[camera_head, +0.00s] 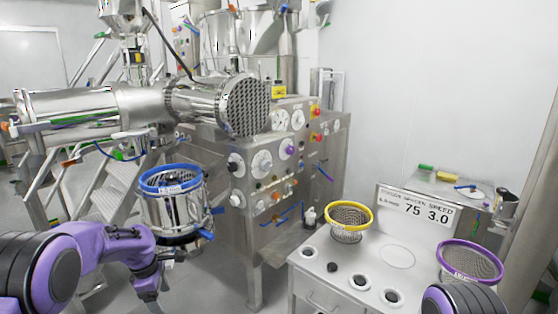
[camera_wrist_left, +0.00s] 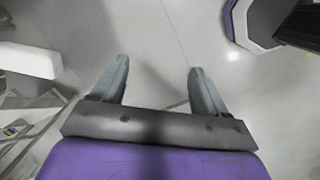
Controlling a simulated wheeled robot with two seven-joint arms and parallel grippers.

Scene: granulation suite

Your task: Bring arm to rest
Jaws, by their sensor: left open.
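My left arm is purple and black and comes in from the lower left of the head view, bent downward in front of the blue-rimmed drum. In the left wrist view my left gripper (camera_wrist_left: 160,82) is open, with two grey fingers spread apart. Nothing is between them, and grey floor shows beyond. My right gripper is not in view; only a purple and black part of my right arm shows at the lower right of the head view.
A steel drum with a blue rim (camera_head: 170,179) stands beside my left arm. The granulator cabinet (camera_head: 236,203) is behind it. At right, a white bench (camera_head: 318,285) bears a yellow-rimmed basket (camera_head: 349,222), a purple-rimmed basket (camera_head: 470,261) and a sign (camera_head: 417,210).

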